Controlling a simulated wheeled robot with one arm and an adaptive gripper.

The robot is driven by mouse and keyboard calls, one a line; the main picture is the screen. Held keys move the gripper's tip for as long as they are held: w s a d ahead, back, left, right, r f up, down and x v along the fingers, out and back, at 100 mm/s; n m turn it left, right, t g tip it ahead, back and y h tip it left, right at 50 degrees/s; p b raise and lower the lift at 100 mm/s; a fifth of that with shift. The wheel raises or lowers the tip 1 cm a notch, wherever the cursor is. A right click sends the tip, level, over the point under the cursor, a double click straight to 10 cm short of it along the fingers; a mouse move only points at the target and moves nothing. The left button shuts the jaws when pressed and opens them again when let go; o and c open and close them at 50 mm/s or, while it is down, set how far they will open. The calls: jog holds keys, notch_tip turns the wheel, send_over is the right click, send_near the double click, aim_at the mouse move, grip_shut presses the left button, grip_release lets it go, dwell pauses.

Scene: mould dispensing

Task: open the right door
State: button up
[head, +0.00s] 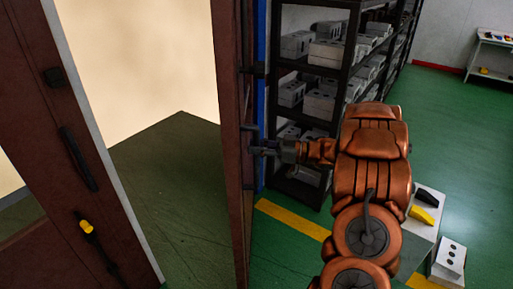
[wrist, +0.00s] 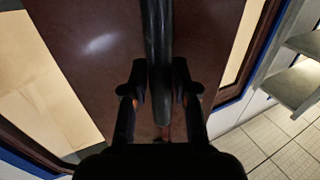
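The right door (head: 232,150) is a brown leaf seen almost edge-on in the head view, standing swung open beside the doorway. Its brown panel fills the middle of the wrist view (wrist: 95,70). A black upright bar handle (wrist: 157,35) runs down the panel. My gripper (head: 262,148) is at the handle, on the right side of the leaf. In the wrist view my gripper (wrist: 158,85) has one finger on each side of the bar, both close against it, so it looks shut on the handle. The contact itself is dark and hard to see.
The left door (head: 50,150), brown with a black handle (head: 77,158), stands left of the opening. Dark floor (head: 175,190) lies beyond. Shelving (head: 318,88) with grey moulds stands behind the right door.

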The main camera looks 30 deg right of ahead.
jog(key=shift+o, duration=1.2)
jog(key=shift+f, duration=0.1)
jog(key=shift+s, duration=0.1)
jog(key=v, duration=1.1)
jog(key=shift+s+d, duration=0.25)
jog(key=shift+d, duration=0.05)
